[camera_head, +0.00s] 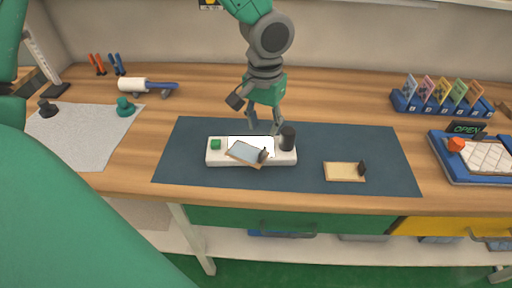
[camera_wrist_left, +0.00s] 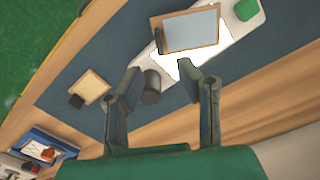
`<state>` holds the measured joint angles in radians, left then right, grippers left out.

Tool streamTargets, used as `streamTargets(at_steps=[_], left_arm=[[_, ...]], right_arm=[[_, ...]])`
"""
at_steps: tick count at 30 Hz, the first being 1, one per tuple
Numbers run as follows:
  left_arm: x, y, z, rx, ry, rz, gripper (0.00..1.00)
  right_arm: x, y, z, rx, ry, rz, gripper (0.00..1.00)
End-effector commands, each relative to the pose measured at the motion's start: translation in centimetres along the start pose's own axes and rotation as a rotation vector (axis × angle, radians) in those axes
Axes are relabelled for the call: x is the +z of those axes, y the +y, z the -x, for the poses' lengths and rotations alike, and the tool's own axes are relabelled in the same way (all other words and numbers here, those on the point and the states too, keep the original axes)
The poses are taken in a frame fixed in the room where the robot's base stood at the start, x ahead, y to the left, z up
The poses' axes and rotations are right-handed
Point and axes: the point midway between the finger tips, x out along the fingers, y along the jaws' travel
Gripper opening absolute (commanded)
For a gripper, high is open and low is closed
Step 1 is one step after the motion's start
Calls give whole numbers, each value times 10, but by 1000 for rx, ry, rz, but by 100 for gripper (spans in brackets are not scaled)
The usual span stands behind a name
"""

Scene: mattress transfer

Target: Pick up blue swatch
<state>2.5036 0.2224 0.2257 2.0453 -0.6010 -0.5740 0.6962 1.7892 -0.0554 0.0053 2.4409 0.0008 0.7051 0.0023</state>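A pale blue-grey swatch (camera_head: 245,152) in a thin wooden frame with a dark clip lies tilted across the white device (camera_head: 214,157) on the dark blue mat. In the left wrist view the swatch (camera_wrist_left: 191,29) is near the top, beyond the fingertips. My left gripper (camera_head: 265,128) is above the back of the device, behind the swatch. In the left wrist view the gripper (camera_wrist_left: 162,70) is open with nothing between its fingers. A tan swatch (camera_head: 342,171) with a dark clip lies on the mat to the right. My right gripper is not in view.
A black cylinder (camera_head: 288,138) stands at the device's right end, close to my gripper. A green button (camera_head: 215,144) is at its left end. A rack of coloured cards (camera_head: 440,100) and a blue tray (camera_head: 455,171) are at right. The mat (camera_head: 390,150) has free room at right.

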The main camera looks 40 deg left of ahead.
Motion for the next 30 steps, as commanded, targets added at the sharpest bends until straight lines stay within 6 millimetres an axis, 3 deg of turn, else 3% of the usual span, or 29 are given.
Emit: streamTargets(at_steps=[3, 11, 19, 29, 30], left_arm=[[1, 2, -23, -3, -3, -2, 31], [1, 0, -44, 1, -1, 0, 31], [1, -5, -83, 1, -2, -2, 31], [2, -4, -92, 0, 2, -2, 31], [2, -3, -91, 0, 2, -2, 28]], right_arm=[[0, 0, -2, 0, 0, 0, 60], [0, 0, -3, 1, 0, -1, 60], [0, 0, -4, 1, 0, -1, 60], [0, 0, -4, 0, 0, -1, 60], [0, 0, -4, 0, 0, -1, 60]])
